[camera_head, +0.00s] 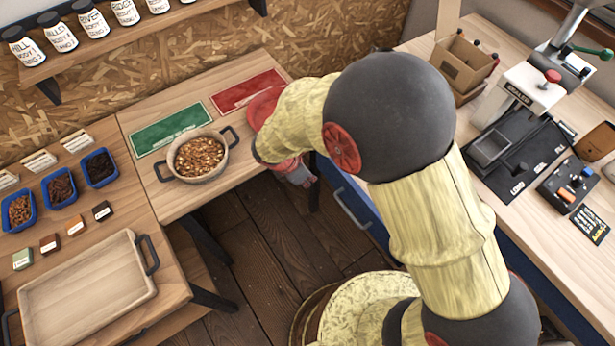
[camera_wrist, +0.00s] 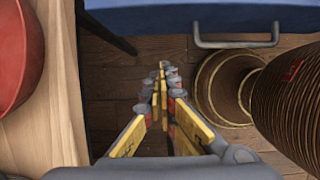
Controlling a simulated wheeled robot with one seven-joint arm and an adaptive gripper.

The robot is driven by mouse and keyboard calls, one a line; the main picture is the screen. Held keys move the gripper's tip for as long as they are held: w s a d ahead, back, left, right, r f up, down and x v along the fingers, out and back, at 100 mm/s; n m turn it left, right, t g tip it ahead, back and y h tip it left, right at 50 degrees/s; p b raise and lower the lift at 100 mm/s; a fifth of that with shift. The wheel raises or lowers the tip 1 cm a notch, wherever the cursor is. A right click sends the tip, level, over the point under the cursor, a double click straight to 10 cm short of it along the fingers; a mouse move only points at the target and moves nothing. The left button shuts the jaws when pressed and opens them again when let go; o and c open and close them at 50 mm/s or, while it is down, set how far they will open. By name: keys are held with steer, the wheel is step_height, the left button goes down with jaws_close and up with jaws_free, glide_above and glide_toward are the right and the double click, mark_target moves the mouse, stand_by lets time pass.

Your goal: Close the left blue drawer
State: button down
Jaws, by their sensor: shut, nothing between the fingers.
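A blue drawer front (camera_head: 349,187) shows under the right-hand workbench, partly hidden behind my arm. Its grey bar handle (camera_head: 352,213) faces the floor space. In the wrist view a blue front (camera_wrist: 180,17) runs along the top edge, with a grey handle (camera_wrist: 237,43) at the upper right. I cannot tell how far the drawer stands out. My gripper (camera_head: 303,178) is shut and empty, low between the left table and the blue front. In the wrist view the fingertips (camera_wrist: 162,73) meet, left of the handle and apart from it.
The left table (camera_head: 180,195) carries a pan of beans (camera_head: 200,157), a green mat (camera_head: 168,128) and a wooden tray (camera_head: 85,285). Its dark legs (camera_head: 213,297) stand nearby. The wooden floor (camera_head: 260,235) between is open.

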steer(key=w+d+f+b, duration=0.3)
steer(key=d+f, duration=0.2)
steer(key=shift+w, duration=0.2)
steer(key=shift+d+f, duration=0.1)
steer(key=shift+d, duration=0.1)
steer(key=w+d+p, duration=0.3)
steer(key=w+d, duration=0.2)
steer(key=d, duration=0.2)
steer(key=w+d+p, duration=0.3)
steer(key=w+d, duration=0.2)
steer(key=d, duration=0.2)
steer(key=w+d+p, duration=0.3)
steer(key=w+d, duration=0.1)
steer(key=d, duration=0.3)
steer(key=shift+w+d+p, duration=0.3)
steer(key=shift+w+d, duration=0.05)
steer(key=shift+w, duration=0.05)
